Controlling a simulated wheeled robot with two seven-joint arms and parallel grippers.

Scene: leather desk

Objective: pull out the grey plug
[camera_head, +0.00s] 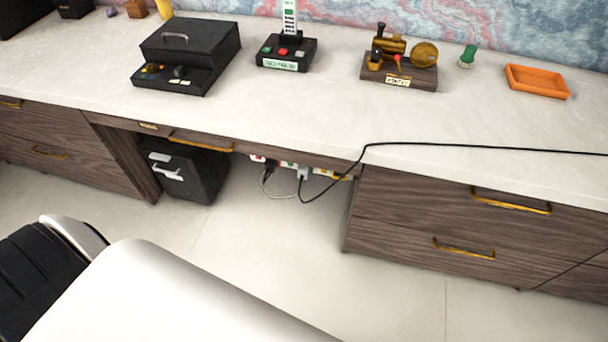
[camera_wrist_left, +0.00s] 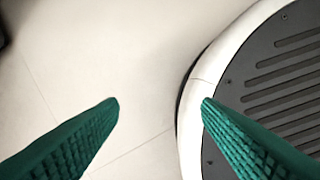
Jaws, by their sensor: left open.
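A power strip (camera_head: 288,164) is fixed under the desk top, in the gap between the cabinets. A light grey plug (camera_head: 303,173) sits in it near the middle, with cable hanging below. A darker plug (camera_head: 268,172) sits to its left. The plugs are small here, and which cable leaves which is hard to tell. My left gripper (camera_wrist_left: 160,100) shows only in the left wrist view, its green fingers apart and empty above the pale floor, beside my own base. It is not in the head view. My right gripper is in neither view.
A black cable (camera_head: 450,145) runs across the desk top and down over its front edge. A dark box (camera_head: 185,172) stands under the desk, left of the strip. A drawer cabinet (camera_head: 440,215) bounds the gap on the right. The floor before the gap is clear.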

